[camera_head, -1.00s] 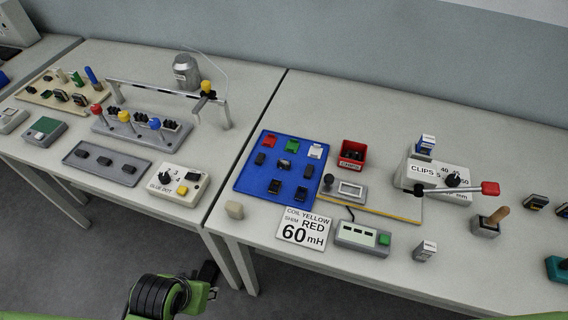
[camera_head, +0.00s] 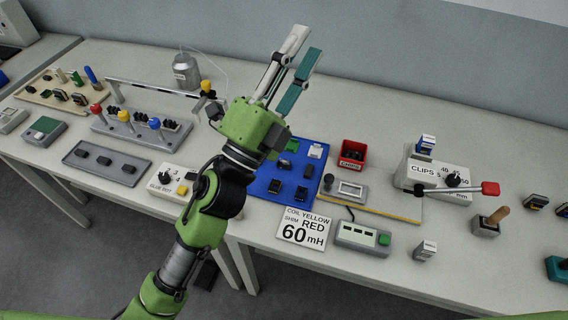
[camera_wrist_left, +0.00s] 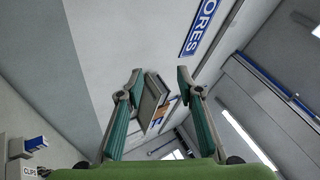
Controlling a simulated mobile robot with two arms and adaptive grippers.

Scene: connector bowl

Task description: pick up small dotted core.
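Several small dark cores lie on the blue tray (camera_head: 291,178) in the head view. Two of them are a front core (camera_head: 275,186) and a core to its right (camera_head: 301,194). They are too small for me to tell which one is dotted. My left gripper (camera_head: 307,43) is raised above the back of the table, with its fingers apart and empty, pointing up and away. Its arm hides the tray's left part. In the left wrist view the open fingers (camera_wrist_left: 158,84) face the wall and ceiling, with no core between them. My right gripper is not in view.
A red clips bin (camera_head: 352,154) and a clips machine with a red-handled lever (camera_head: 490,188) stand right of the tray. A sign reading 60 mH (camera_head: 303,230) lies in front. Left are a grey tray (camera_head: 107,163) and a metal frame (camera_head: 150,90).

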